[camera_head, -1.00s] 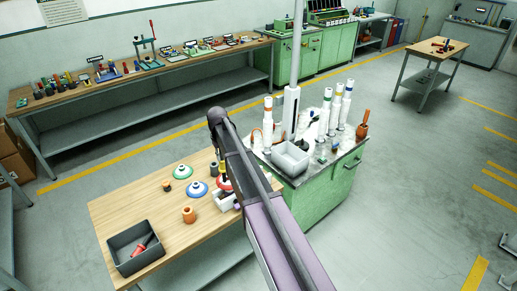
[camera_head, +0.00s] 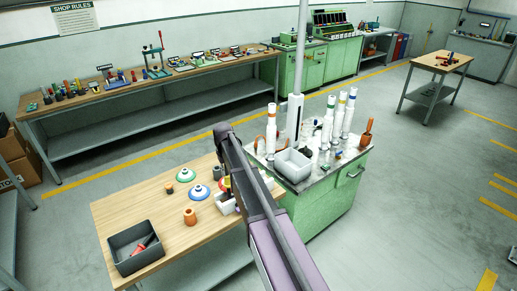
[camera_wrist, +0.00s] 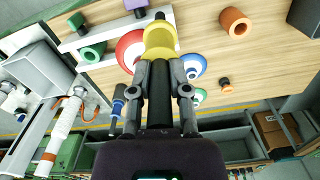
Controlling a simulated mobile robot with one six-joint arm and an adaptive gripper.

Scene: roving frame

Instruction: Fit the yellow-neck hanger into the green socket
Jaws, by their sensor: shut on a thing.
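My gripper (camera_wrist: 161,72) is shut on a dark shaft in the wrist view. A broad yellow part, which I take as the yellow-neck hanger (camera_wrist: 159,38), shows just beyond the fingertips, with a small black knob at its far end. A green-rimmed white disc (camera_head: 185,174) sits on the wooden table in the head view. In that view my arm covers most of the gripper and hanger.
A blue-rimmed disc (camera_head: 199,192), an orange ring (camera_head: 190,217) and a dark bin (camera_head: 137,249) share the wooden table (camera_head: 155,212). A grey tray (camera_head: 293,163) and several white columns stand on the green cabinet (camera_head: 325,195). The table has bare wood at left.

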